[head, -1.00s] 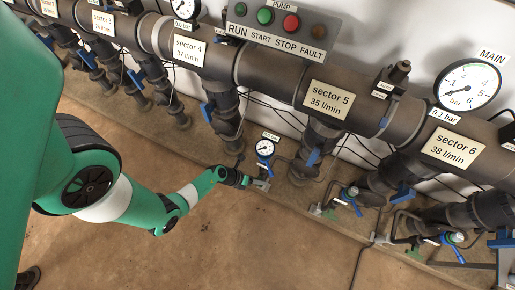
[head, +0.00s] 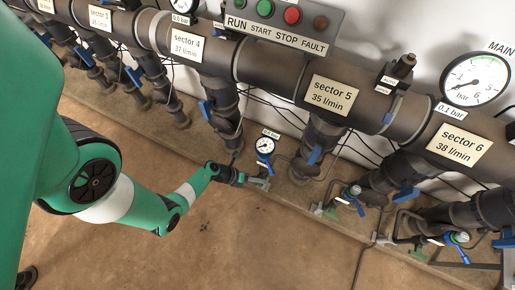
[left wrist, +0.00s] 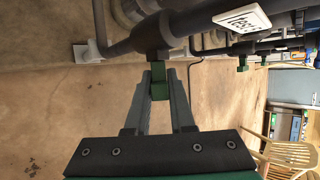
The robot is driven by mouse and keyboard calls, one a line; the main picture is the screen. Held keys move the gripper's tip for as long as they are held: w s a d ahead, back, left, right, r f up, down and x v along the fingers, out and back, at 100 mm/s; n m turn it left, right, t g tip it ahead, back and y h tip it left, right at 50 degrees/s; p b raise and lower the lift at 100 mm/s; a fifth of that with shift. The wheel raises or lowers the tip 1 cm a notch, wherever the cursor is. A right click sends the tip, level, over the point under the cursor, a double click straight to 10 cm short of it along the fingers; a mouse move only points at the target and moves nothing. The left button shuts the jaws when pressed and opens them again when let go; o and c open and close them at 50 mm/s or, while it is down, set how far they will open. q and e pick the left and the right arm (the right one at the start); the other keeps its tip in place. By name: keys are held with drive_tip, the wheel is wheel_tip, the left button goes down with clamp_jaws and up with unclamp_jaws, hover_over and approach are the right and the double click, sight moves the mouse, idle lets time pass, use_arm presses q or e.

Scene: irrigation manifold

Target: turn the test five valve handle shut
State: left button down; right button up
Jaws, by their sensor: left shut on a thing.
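My left gripper (head: 260,183) is low by the floor, just below a small round gauge (head: 265,146) between the sector 4 and sector 5 drop pipes. In the left wrist view, the left gripper (left wrist: 160,92) has its two fingers closed on a short green valve handle (left wrist: 159,82). The handle sits under a dark valve body (left wrist: 152,40) on a thin pipe. In the head view the fingers mostly hide the handle. My right gripper does not show.
The sector 5 plate (head: 332,95) is on the main pipe above. Bare floor (head: 260,250) lies in front. A wooden chair (left wrist: 290,150) shows in the wrist view.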

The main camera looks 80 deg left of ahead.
use_arm(q)
drive_tip(key=t+b, duration=0.1)
drive_tip(key=t+h+b, duration=0.1)
drive_tip(key=b, duration=0.1)
drive_tip(key=shift+a+f+n, duration=0.1)
drive_tip(key=shift+f+n, duration=0.15)
drive_tip(key=shift+n, duration=0.15)
drive_tip(key=shift+r+n+t+h+b, duration=0.25)
drive_tip(key=shift+t+h, duration=0.35)
drive_tip(key=shift+t, duration=0.5)
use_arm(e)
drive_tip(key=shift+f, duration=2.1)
use_arm(q)
drive_tip(key=c, duration=0.8)
unclamp_jaws()
drive_tip(key=p+v, duration=0.3)
drive_tip(key=v, duration=0.8)
drive_tip(key=shift+s, duration=0.3)
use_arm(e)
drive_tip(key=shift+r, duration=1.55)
